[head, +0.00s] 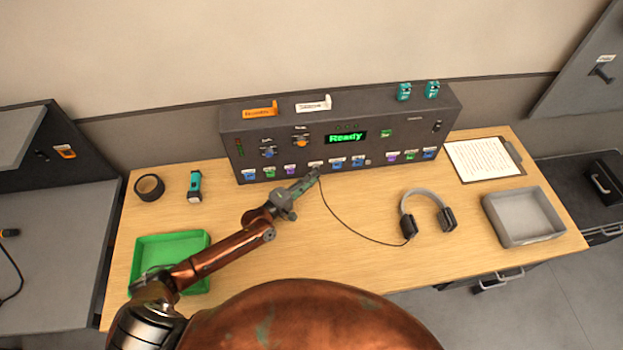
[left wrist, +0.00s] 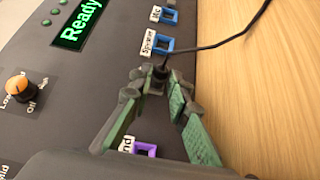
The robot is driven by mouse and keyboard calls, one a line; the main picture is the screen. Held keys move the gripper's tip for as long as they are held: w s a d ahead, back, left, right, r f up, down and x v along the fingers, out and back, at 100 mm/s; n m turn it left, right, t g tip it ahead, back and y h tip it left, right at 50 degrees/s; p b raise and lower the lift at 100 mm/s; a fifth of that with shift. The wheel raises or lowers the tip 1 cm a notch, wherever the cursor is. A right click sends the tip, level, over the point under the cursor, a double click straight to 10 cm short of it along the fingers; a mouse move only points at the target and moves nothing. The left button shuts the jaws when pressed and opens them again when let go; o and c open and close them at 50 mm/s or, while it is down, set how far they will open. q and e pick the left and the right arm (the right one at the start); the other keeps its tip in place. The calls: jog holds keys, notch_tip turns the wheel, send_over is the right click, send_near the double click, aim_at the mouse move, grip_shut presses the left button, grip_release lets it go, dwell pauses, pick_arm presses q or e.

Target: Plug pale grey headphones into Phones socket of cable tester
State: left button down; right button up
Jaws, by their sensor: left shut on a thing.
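The pale grey headphones (head: 424,194) with dark ear cups lie on the table, right of centre. Their thin black cable (head: 350,230) runs left to my left gripper (head: 314,176), at the lower front of the dark cable tester (head: 400,128). In the left wrist view the left gripper (left wrist: 160,76) is shut on the dark plug (left wrist: 160,68) at the end of the cable. The tester panel (left wrist: 110,70) lies behind it, with a blue socket labelled Speaker (left wrist: 160,44) just above the fingertips. The fingers hide the socket under the plug; I cannot tell whether the plug is inserted.
A green tray (head: 205,240), black tape roll (head: 149,187) and teal torch (head: 195,187) are on the table's left. A grey tray (head: 520,238) and clipboard (head: 512,150) are on the right. The tester display (head: 346,138) reads Ready. The front middle of the table is clear.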

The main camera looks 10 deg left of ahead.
pick_arm(q)
jog(key=c, duration=1.7)
grip_release()
jog(key=shift+c, duration=0.2)
jog(key=v, duration=1.2)
